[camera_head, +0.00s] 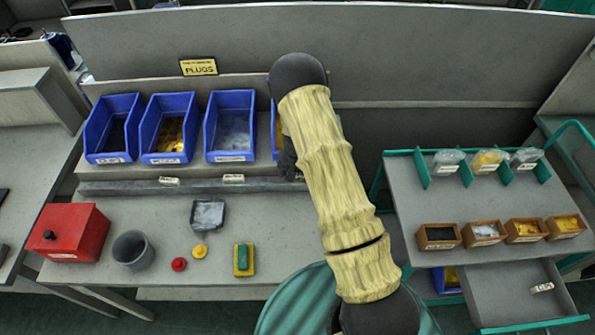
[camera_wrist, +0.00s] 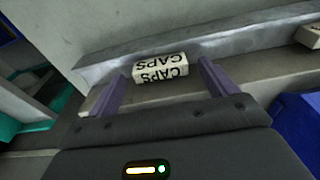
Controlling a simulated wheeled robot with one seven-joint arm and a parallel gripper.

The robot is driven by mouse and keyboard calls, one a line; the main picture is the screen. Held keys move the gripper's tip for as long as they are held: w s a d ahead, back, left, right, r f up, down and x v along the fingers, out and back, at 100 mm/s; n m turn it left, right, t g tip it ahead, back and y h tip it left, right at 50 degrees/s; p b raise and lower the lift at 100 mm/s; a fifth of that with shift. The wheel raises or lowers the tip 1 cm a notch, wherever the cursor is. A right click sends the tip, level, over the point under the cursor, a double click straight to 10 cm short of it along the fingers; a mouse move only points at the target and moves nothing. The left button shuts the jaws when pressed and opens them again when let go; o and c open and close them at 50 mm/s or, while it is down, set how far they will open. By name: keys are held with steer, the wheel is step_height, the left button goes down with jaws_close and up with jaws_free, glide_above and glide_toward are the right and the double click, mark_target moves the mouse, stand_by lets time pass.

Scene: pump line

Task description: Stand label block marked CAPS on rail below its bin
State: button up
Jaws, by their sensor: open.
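The white label block marked CAPS (camera_wrist: 160,68) sits on the grey rail (camera_wrist: 240,45) in the wrist view, its lettering upside down to this camera. My gripper (camera_wrist: 160,72) is open, with one purple finger on each side of the block. I cannot tell whether either finger touches it. In the head view my arm hides the block and most of the gripper. The rail (camera_head: 120,187) runs below a row of blue bins (camera_head: 230,125). The fourth bin (camera_head: 275,140) is mostly hidden behind my arm.
Two other label blocks (camera_head: 168,181) (camera_head: 233,178) stand on the rail. A red box (camera_head: 70,232), grey cup (camera_head: 132,249) and small parts lie on the bench. At right, a side table (camera_head: 400,185) holds wooden boxes above an open drawer (camera_head: 510,305) with a label block (camera_head: 542,287).

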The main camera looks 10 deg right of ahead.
steer(key=shift+r+p, duration=0.35)
steer(key=shift+p, duration=0.15)
steer(key=shift+w+r+b, duration=0.1)
steer(key=shift+r+b, duration=0.2)
step_height(320, 180, up, 12)
steer(key=s+b, duration=0.1)
steer(key=b, duration=0.1)
steer(key=shift+s+a+f+b, duration=0.2)
steer(key=shift+f+b, duration=0.05)
steer(key=shift+b, duration=0.15)
steer(key=s+r, duration=0.4)
steer(key=s, duration=0.3)
steer(key=s+r+n, duration=0.1)
steer(key=s+r, duration=0.2)
steer(key=s, duration=0.4)
steer(key=s+r+n+t, duration=0.1)
steer(key=s+r, duration=0.3)
steer(key=s, duration=0.4)
steer(key=shift+d+r, duration=0.3)
steer(key=shift+r, duration=0.05)
steer(key=shift+w, duration=0.1)
